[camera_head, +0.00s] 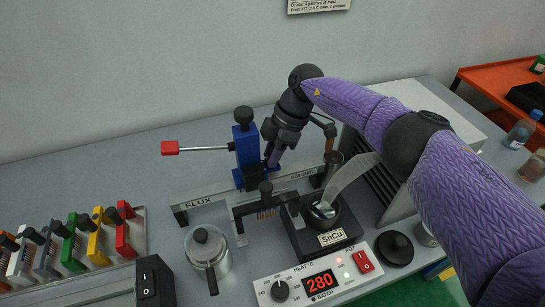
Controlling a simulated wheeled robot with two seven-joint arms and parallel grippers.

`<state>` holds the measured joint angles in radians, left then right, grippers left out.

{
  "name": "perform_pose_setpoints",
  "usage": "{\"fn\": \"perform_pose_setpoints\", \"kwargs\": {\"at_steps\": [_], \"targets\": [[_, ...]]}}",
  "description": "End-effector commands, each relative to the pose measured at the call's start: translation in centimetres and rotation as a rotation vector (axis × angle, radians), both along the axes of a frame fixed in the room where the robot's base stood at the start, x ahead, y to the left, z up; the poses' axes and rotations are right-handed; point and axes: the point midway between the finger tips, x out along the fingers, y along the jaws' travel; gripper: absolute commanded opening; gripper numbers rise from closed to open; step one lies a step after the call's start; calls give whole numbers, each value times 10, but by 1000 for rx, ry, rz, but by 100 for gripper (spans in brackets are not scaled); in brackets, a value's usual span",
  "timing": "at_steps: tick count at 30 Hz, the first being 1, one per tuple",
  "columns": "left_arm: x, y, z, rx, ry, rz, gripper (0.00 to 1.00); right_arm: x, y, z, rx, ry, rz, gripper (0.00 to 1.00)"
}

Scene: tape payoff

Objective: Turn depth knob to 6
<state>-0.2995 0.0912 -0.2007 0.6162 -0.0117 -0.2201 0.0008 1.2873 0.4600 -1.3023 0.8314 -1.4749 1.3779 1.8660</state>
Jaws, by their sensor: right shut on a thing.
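A blue upright block (247,152) stands on the rail in the middle of the bench, with a round black knob (243,115) on top. A lever with a red handle (170,148) sticks out to its left. My right gripper (270,163) points down at the block's right side, below the level of the top knob. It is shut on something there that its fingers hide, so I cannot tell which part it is. No number or dial marking for depth is readable. My left gripper is not in view.
The black solder pot (334,236) reads SnCu, with a clear curved shield (350,178). The control panel (315,283) shows 280. A metal canister (208,252) and coloured holders (97,245) stand left. Bench behind the lever is clear.

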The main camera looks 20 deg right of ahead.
Motion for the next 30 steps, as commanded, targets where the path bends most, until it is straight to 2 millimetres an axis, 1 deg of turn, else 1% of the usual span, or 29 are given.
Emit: {"fn": "perform_pose_setpoints", "kwargs": {"at_steps": [1, 3, 12, 19, 30], "targets": [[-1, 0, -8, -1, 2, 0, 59, 1, 1, -4, 2, -1, 36, 0], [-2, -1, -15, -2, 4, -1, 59, 2, 1, -4, 2, -1, 91, 0], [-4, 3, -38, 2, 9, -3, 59, 3, 1, -3, 1, -2, 270, 0], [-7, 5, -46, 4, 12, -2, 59, 3, 1, -1, 1, -1, 340, 0], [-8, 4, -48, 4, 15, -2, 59, 3, 1, 1, 0, -3, 362, 0]]}}
